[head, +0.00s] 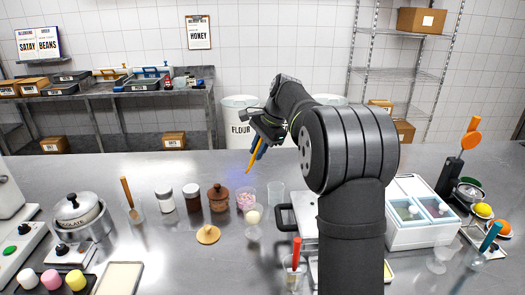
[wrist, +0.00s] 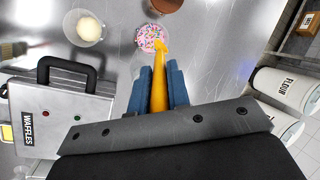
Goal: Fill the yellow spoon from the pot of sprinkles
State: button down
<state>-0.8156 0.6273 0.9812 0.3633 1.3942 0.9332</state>
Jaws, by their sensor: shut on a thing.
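My gripper (head: 258,148) is shut on the yellow spoon (head: 253,158), which hangs steeply with its lower end down. The spoon (wrist: 160,75) also shows in the wrist view between the blue fingers (wrist: 159,88). The pot of sprinkles (head: 246,202) is a small clear cup of pink, mixed-colour sprinkles, open at the top. In the head view the spoon's end is a little above the pot's rim. In the wrist view the spoon's end overlaps the sprinkles (wrist: 148,37). I cannot make out any sprinkles on the spoon.
A glass with a pale scoop (head: 253,220) stands just in front of the pot. A clear empty cup (head: 275,192) is right of it, a brown lidded pot (head: 218,198) left. A round wooden lid (head: 208,235) lies in front. The waffle maker (wrist: 68,115) is close by.

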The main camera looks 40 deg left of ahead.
jog(key=shift+s+r+m+y, duration=0.15)
jog(key=shift+s+m+y, duration=0.15)
jog(key=shift+m, duration=0.5)
jog(key=shift+a+t, duration=0.1)
jog(key=shift+t, duration=0.2)
notch_tip(320, 180, down, 10)
jog(key=shift+f, duration=0.65)
dwell(0.9)
jog(key=shift+s+a+f, duration=0.1)
jog(key=shift+s+a, duration=0.05)
jog(key=shift+a, duration=0.5)
dwell(0.5)
jog(key=shift+d, duration=0.35)
jog(key=shift+r, duration=0.2)
jog(key=shift+r, duration=4.5)
